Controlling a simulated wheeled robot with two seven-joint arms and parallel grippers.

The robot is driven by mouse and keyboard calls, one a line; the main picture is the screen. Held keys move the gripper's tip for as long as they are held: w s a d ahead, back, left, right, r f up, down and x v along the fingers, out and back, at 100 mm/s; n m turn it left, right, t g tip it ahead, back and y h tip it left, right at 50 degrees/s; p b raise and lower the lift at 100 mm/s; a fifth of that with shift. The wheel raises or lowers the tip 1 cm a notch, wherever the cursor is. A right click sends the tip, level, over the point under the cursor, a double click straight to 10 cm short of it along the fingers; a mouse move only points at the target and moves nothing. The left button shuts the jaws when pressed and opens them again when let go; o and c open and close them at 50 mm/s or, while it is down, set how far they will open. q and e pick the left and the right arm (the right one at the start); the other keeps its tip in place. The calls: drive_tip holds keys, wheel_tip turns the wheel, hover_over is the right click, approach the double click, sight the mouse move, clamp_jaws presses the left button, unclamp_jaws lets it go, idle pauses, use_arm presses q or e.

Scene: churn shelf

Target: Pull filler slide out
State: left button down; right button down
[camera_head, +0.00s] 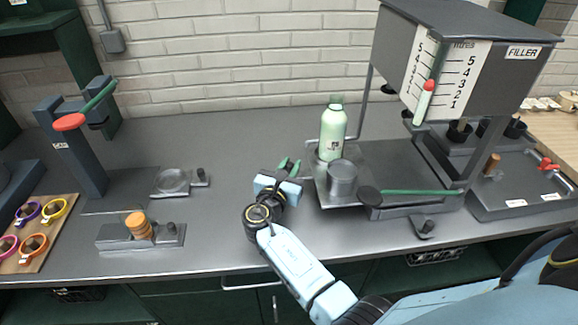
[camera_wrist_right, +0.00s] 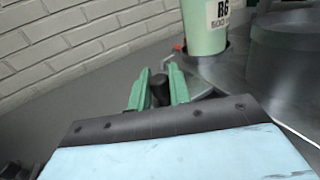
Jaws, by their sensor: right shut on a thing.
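The filler (camera_head: 470,60) is a grey hopper with a litre scale at the right of the head view. The flat grey filler slide (camera_head: 322,192) lies left of its base, carrying a green bottle (camera_head: 333,133) and a grey cylinder (camera_head: 342,178). My right gripper (camera_head: 289,167) is at the slide's left end. In the right wrist view its green fingers (camera_wrist_right: 158,90) are closed around a small dark knob (camera_wrist_right: 159,88), beside the bottle (camera_wrist_right: 205,28) and the cylinder (camera_wrist_right: 285,50). The knob's lower part is hidden. My left gripper is not in view.
At left stand a press with a red-tipped lever (camera_head: 69,122), a small plate (camera_head: 173,182), a block with an orange piece (camera_head: 138,226) and a ring board (camera_head: 38,232).

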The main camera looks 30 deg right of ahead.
drive_tip(key=c, duration=1.4)
unclamp_jaws()
drive_tip(key=shift+o, duration=0.2)
drive_tip(key=v, duration=1.3)
drive_tip(key=shift+s+a, duration=0.15)
